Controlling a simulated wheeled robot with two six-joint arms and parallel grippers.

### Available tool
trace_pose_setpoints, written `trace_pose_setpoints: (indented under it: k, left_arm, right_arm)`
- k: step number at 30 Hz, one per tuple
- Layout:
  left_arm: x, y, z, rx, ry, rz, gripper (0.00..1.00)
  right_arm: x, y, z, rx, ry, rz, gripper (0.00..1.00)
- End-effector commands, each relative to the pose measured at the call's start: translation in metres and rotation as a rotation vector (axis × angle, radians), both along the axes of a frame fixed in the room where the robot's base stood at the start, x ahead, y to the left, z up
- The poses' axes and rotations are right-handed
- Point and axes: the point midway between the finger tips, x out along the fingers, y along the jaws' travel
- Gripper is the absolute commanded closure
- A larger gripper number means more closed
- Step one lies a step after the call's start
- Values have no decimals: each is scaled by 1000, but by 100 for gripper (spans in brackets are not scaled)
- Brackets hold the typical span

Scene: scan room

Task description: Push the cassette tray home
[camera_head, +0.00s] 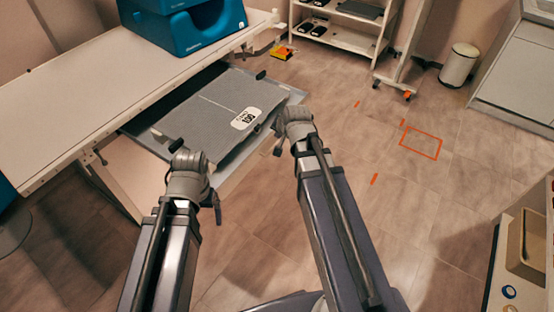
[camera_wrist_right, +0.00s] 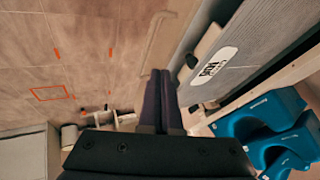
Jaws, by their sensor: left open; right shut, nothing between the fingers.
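The cassette tray (camera_head: 288,94) sticks out from under the tabletop of the white table in the head view. A flat grey cassette (camera_head: 215,105) with a white label lies on it; the cassette also shows in the right wrist view (camera_wrist_right: 245,35). My right gripper (camera_head: 278,149) is beside the tray's front edge, near the label. In the right wrist view its dark fingers (camera_wrist_right: 161,73) are shut and empty, close to the tray's front; contact cannot be told. My left gripper (camera_head: 217,207) is open, in front of the tray's near corner. My wrists and arms hide part of the tray's front.
The white tabletop (camera_head: 80,90) overhangs the tray, with a blue padded support (camera_head: 190,25) on it. A white shelf rack (camera_head: 335,40) and a bin (camera_head: 459,64) stand at the back.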

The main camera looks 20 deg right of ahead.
Motion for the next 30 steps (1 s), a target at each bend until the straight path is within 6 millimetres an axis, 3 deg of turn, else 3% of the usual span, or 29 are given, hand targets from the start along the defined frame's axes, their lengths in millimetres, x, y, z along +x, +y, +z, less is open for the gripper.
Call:
trace_pose_setpoints:
  k: [4,14,30]
  left_arm:
    - [0,0,-6,0,0,0,0]
    - [0,0,-14,0,0,0,0]
    - [0,0,-77,0,0,-1,0]
  right_arm:
    - [7,-12,-2,20,-31,-45,100]
    - [12,-12,-9,21,-31,-44,100]
    - [58,-12,-73,19,-30,-42,100]
